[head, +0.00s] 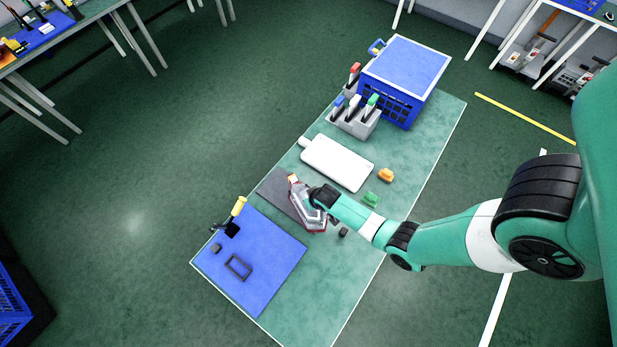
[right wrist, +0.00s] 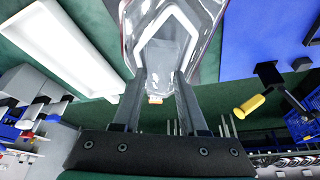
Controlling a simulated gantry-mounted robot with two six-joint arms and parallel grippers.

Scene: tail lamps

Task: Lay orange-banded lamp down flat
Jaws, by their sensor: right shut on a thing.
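The lamp (head: 309,213), clear and grey with red edges, is at the dark grey pad (head: 272,187) in the middle of the table. My right gripper (head: 312,197) is shut on the lamp. In the right wrist view, the lamp (right wrist: 175,28) sits between the two fingers (right wrist: 160,82), with its orange part (right wrist: 155,99) between them, toward the palm. I cannot tell whether the lamp touches the pad. My left gripper is not in view.
A blue mat (head: 265,243) with a yellow-handled tool (head: 239,206) and a black frame (head: 238,267) lies at the near left. A white panel (head: 338,162), orange block (head: 386,175), green block (head: 370,199), grey rack (head: 345,126) and blue crate (head: 390,101) occupy the far part.

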